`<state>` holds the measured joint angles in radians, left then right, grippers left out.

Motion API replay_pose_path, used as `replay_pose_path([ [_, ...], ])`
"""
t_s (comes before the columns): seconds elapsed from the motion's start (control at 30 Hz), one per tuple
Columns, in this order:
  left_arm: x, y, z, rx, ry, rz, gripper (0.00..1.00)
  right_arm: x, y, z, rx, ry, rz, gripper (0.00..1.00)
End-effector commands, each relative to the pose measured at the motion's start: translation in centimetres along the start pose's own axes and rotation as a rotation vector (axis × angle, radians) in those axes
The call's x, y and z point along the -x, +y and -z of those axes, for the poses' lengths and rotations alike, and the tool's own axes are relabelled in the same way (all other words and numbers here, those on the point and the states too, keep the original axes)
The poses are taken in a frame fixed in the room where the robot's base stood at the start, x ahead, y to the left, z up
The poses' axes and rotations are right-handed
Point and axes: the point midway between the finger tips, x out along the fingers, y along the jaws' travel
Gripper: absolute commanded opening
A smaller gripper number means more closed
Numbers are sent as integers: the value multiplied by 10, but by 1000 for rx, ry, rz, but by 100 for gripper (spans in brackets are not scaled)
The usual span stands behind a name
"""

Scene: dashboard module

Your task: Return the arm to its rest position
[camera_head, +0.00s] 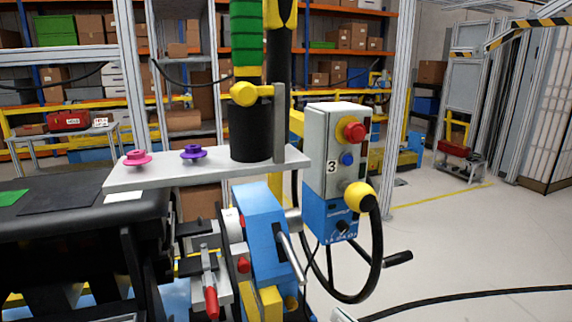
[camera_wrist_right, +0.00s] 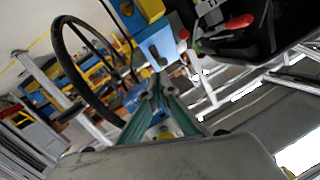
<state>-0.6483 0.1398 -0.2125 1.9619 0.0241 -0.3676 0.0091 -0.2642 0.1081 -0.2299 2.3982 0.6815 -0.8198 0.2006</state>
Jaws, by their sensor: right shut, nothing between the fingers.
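My right gripper (camera_wrist_right: 158,88) shows in the right wrist view. Its two teal fingers come together at the tips, and nothing is between them. The tips point toward a blue and yellow machine part and open space beyond, apart from anything I can make out. In the head view only a small pale piece shows at the bottom edge, perhaps part of my right arm; the fingers cannot be made out there. My left gripper is in neither view.
A blue fixture (camera_head: 262,225) is below a grey shelf (camera_head: 218,172) with pink and purple knobs. A black dashboard (camera_head: 95,222) is left. Floor at right is mostly clear.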

Motion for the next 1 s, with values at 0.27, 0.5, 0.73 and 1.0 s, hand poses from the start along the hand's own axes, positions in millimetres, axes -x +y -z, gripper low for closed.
replay_pose_path([
  [0.27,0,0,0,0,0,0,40,84,114,-115,475,-483,-366,0],
  [0.5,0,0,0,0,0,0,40,155,167,-146,679,-754,-532,0],
  [0.73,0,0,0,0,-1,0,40,211,197,-155,800,-946,-640,0],
  [1.0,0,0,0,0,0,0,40,213,202,-178,811,-962,-629,0],
])
